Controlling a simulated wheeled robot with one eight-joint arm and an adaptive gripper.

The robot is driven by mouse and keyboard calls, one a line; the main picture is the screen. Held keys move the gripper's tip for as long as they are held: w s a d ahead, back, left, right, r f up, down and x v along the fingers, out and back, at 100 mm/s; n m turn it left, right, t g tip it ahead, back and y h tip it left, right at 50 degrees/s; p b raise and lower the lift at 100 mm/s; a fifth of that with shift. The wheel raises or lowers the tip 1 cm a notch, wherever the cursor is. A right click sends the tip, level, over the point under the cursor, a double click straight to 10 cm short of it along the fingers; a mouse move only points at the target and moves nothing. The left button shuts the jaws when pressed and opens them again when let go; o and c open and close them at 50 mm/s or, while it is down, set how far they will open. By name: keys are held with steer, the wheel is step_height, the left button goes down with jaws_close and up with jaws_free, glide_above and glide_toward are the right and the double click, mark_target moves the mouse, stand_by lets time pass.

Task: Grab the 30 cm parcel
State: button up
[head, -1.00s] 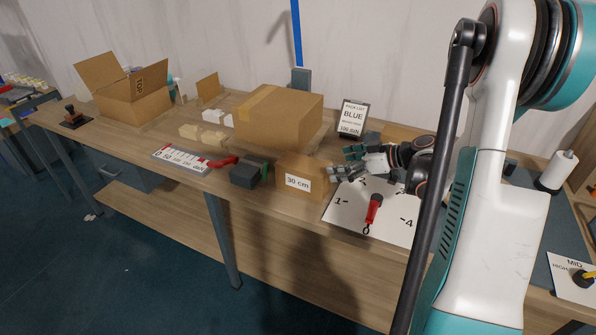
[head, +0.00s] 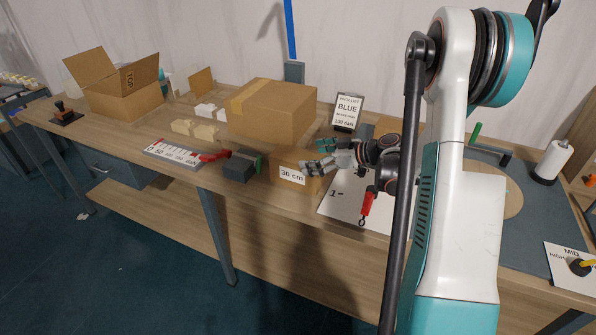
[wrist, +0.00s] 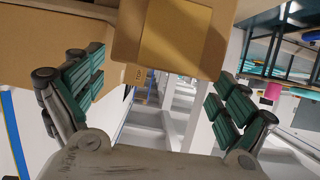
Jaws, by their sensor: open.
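The 30 cm parcel (head: 286,177) is a small brown box with a white "30 cm" label on its front. It sits near the front edge of the workbench, just in front of a big carton. My gripper (head: 316,157) is open at the parcel's right side, its fingers pointing left and partly hiding the parcel's upper right. In the wrist view the open fingers (wrist: 160,98) stand wide apart with teal pads. A brown cardboard face (wrist: 178,40) shows at the top there, between the fingers. I cannot tell whether the fingers touch the parcel.
The big carton (head: 268,110) stands close behind the parcel. A dark block (head: 238,168) is at its left, beside a white scale strip (head: 172,153). A white board (head: 340,200) with a red-handled tool (head: 366,203) lies to the right. A pick-list sign (head: 347,112) stands behind.

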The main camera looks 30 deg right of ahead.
mark_target(303, 157)
steer(key=b+x, duration=0.1)
steer(key=x, duration=0.3)
steer(key=shift+w, duration=0.15)
steer(key=c, duration=2.2)
